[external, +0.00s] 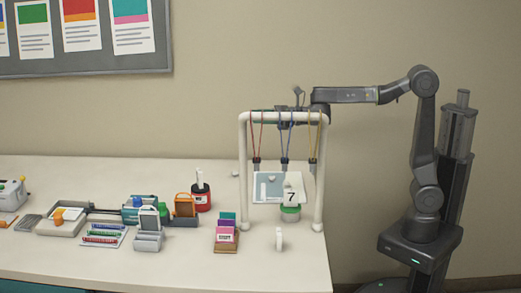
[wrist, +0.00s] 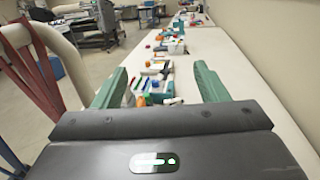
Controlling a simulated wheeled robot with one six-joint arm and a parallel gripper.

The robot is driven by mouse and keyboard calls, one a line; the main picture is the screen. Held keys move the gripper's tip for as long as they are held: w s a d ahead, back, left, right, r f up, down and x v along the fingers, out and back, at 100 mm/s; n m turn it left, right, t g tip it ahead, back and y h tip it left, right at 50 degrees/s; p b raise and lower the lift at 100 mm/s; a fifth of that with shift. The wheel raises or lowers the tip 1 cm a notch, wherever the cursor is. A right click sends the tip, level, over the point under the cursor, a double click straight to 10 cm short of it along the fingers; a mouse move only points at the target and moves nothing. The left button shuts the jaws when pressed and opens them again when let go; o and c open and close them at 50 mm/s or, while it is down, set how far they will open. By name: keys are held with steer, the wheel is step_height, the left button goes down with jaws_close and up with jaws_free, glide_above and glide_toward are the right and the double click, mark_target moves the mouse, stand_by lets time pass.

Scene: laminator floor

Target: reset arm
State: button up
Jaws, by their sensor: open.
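My gripper (wrist: 160,88) is open and empty in the wrist view, its two green fingers spread apart over the long white table. In the external view my arm reaches left from the right side, and my gripper (external: 287,115) is up at the top bar of a white rack (external: 243,180). The rack's bar partly hides it there. In the wrist view a red strap (wrist: 38,72) and the pale rack tube (wrist: 70,45) are close on the left.
The white table (external: 200,262) holds a red pot (external: 201,197), a card holder (external: 227,235), trays and several small office items left of the rack. The wall board (external: 80,66) hangs at upper left. Air above the table's left is clear.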

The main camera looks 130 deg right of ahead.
steer(key=s+a+m+g+h, duration=0.1)
steer(key=s+a, duration=0.5)
steer(key=s, duration=0.1)
steer(key=shift+g, duration=0.3)
steer(key=shift+w+d+r+p, duration=0.15)
steer(key=shift+w+d, duration=0.35)
steer(key=shift+d, duration=0.25)
steer(key=shift+w+d+f+p, duration=0.15)
steer(key=shift+w+d, duration=0.35)
steer(key=shift+d, duration=0.3)
steer(key=shift+w+d+r+p, duration=0.15)
steer(key=shift+w+d, duration=0.35)
steer(key=shift+d, duration=0.25)
